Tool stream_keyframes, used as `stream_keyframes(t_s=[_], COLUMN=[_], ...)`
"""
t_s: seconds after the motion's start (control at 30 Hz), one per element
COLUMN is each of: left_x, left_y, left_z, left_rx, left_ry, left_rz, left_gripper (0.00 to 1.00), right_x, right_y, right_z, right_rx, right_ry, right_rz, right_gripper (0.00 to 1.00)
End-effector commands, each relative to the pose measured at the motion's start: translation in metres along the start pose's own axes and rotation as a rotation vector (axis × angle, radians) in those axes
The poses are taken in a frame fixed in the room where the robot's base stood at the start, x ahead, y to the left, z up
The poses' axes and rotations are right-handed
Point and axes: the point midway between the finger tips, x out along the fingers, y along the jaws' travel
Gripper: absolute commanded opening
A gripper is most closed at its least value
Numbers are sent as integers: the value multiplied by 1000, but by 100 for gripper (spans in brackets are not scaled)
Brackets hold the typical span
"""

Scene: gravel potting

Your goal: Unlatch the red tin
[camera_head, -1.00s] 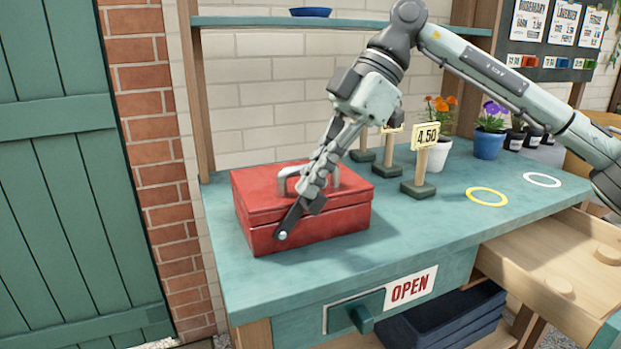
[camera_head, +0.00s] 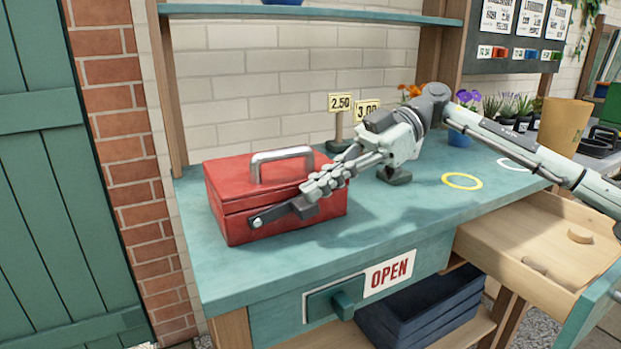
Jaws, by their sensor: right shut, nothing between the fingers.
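The red tin (camera_head: 285,224) stands on the bench with its lid down and a silver handle (camera_head: 281,156) upright on top. On its front is a dark latch bar (camera_head: 274,215) with a silver round pivot at its left end. The bar lies tilted slightly up to the right. My right gripper (camera_head: 304,206) reaches in from the right across the tin's front. It is shut, with nothing held, and its tips are at the bar's right end, seemingly touching. The fingers hide part of the bar and tin. My left gripper is not in view.
A yellow ring (camera_head: 462,181) and a white ring mark the bench top at right. Price signs (camera_head: 341,103) and flower pots stand behind my arm. An open wooden drawer (camera_head: 520,250) juts out at lower right. The bench (camera_head: 240,280) is clear before the tin.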

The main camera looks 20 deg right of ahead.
Motion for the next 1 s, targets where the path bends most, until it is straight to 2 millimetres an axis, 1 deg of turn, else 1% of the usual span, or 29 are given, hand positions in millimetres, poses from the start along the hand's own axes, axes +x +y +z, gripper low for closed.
stream_keyframes(t_s=[0.03,0.1,0.4,1.0], left_x=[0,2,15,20], left_y=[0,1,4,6], left_z=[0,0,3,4], left_rx=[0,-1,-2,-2], left_ry=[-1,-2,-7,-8], left_rz=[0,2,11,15], left_gripper=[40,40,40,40], right_x=[0,-1,0,1], right_y=[0,0,0,0], right_z=[5,8,18,22], right_rx=[8,6,0,1], right_ry=[33,75,71,67], right_rz=[1,0,-1,-2], right_gripper=[0,0,0,0])
